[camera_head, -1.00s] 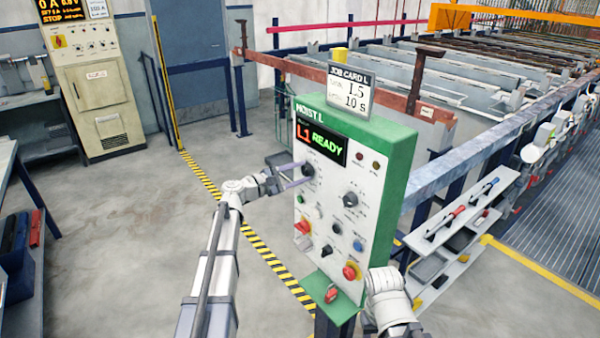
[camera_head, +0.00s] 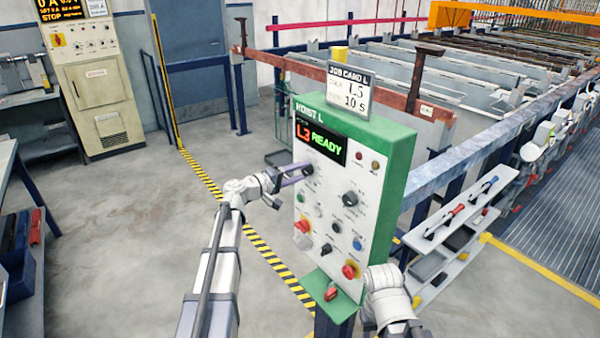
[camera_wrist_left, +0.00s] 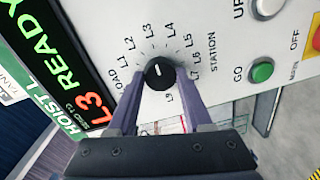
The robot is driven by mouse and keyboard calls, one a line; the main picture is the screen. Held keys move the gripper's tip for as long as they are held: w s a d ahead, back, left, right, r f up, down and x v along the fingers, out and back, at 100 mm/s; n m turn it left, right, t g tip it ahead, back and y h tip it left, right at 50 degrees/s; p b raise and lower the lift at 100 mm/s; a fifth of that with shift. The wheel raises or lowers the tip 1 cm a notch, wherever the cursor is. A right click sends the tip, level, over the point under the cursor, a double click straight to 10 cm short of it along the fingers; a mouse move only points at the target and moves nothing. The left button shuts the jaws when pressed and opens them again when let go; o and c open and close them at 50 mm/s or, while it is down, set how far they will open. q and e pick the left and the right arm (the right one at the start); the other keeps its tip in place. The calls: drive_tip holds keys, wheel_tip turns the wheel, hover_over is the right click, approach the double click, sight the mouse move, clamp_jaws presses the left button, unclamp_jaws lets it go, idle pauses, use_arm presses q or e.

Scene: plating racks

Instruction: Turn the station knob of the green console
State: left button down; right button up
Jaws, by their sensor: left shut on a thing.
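The green console (camera_head: 395,165) stands in the middle of the head view with a white front panel. Its display (camera_head: 320,142) reads "L3 READY", and it also shows in the left wrist view (camera_wrist_left: 52,75). The station knob (camera_wrist_left: 160,74) is black, with labels from LOAD through L1, L2, L3 and on around it. Its short white mark points roughly toward the L3 side. My left gripper (camera_head: 303,171) is shut on this knob, one finger on each side in the left wrist view (camera_wrist_left: 160,88). My right arm shows at the console's lower right; its gripper is not visible.
A job card (camera_head: 349,90) stands on top of the console. Other knobs and buttons lie close by, including a dark knob (camera_head: 350,199) and a green GO button (camera_wrist_left: 262,72). A tool shelf (camera_head: 465,225) is at the right. Open floor lies to the left.

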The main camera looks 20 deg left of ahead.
use_arm(q)
drive_tip(key=m, duration=0.6)
drive_tip(key=shift+s+d+f, duration=0.1)
drive_tip(key=shift+f, duration=0.05)
drive_tip(key=m, duration=0.2)
drive_tip(key=m+b, duration=0.1)
drive_tip(key=m, duration=0.2)
drive_tip(key=shift+t+y, duration=0.3)
drive_tip(key=shift+t, duration=0.1)
drive_tip(key=shift+c, duration=1.6)
unclamp_jaws()
drive_tip(key=v, duration=0.7)
drive_tip(key=shift+s+a, duration=0.25)
drive_tip(key=shift+s, duration=0.1)
